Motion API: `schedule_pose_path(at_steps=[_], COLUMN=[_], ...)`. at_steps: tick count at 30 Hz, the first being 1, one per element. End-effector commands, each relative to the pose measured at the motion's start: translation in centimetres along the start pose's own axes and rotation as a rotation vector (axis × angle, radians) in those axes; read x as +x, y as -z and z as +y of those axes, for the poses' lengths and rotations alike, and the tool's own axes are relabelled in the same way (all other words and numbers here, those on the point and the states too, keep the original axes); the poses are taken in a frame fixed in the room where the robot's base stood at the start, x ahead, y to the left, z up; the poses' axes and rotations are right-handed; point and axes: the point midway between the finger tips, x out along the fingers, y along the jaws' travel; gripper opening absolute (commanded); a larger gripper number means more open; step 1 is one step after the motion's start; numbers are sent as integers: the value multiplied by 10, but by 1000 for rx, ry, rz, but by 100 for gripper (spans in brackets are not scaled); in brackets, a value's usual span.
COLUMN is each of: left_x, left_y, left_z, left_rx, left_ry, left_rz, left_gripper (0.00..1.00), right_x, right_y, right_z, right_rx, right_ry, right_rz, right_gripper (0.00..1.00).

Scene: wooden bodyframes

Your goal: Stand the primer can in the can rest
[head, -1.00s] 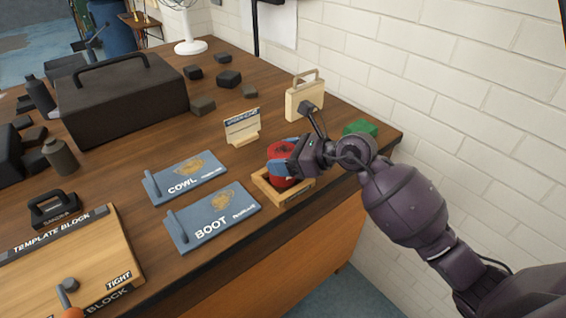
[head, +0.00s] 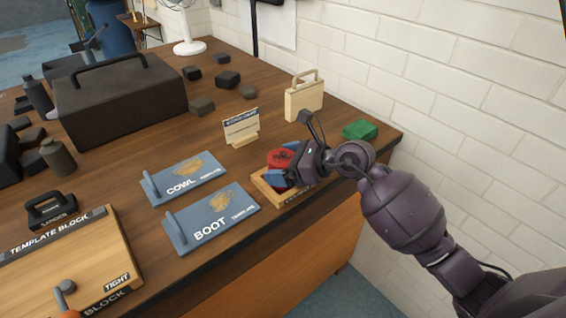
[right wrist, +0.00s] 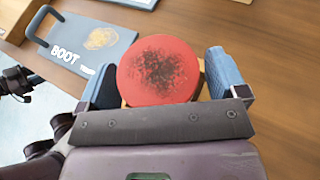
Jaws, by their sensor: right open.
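The red primer can (head: 281,157) stands in the wooden can rest (head: 262,186) near the table's front edge and looks upright. In the right wrist view, the can's round red top (right wrist: 158,70) has a dark speckled patch. My right gripper (head: 284,163) is open, with one blue finger on each side of the can. The right wrist view shows a gap beside the right finger; contact on the left side is unclear. The gripper hides part of the can and the rest. My left gripper is out of view.
Blue COWL (head: 185,179) and BOOT (head: 212,218) templates lie left of the rest. A small sign (head: 241,128), a pale handled block (head: 305,97) and a green block (head: 360,130) stand behind it. A brick wall bounds the right side.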

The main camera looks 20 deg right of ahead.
Motion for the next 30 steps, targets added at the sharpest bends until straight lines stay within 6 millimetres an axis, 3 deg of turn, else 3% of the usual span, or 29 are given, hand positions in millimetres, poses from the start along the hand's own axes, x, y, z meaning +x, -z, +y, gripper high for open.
schedule_pose_path(at_steps=[7,21,30], left_x=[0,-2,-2], left_y=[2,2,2], left_z=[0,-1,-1], left_rx=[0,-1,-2], left_ry=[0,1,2], left_rz=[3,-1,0], left_gripper=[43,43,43], right_x=[-16,-101,-121], right_y=[-2,-2,-2], right_z=[-1,0,0], right_rx=[-2,-1,0], right_ry=[3,2,0], right_rz=[1,2,0], right_gripper=[91,91,91])
